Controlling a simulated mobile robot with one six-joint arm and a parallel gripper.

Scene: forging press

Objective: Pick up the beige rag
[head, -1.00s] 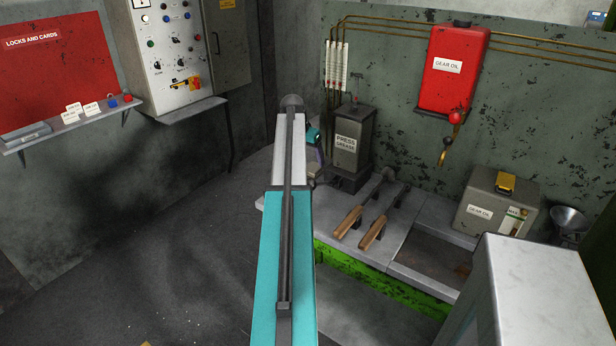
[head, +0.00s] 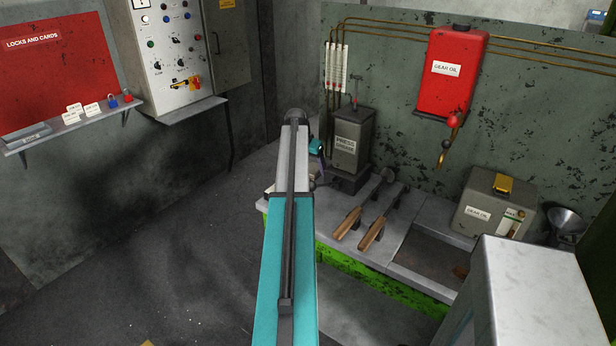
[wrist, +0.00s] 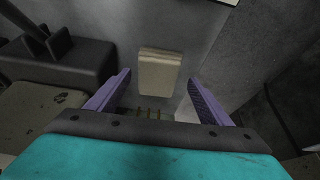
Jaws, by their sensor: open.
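In the wrist view a beige, roughly rectangular thing (wrist: 160,73), which looks like the beige rag, lies on a grey surface. It is ahead of my gripper (wrist: 158,82) and lies between the lines of its two purple fingers. The fingers are apart and nothing is held between them. I cannot tell the exact distance from the fingertips to the rag. In the head view my arm hides the rag and most of the gripper.
The bench (head: 400,235) holds two wooden-handled tools (head: 372,234), a press grease can (head: 350,140) and a gear oil box (head: 495,205). A red gear oil tank (head: 452,72) hangs on the wall. In the wrist view a dark block (wrist: 75,70) stands left of the rag.

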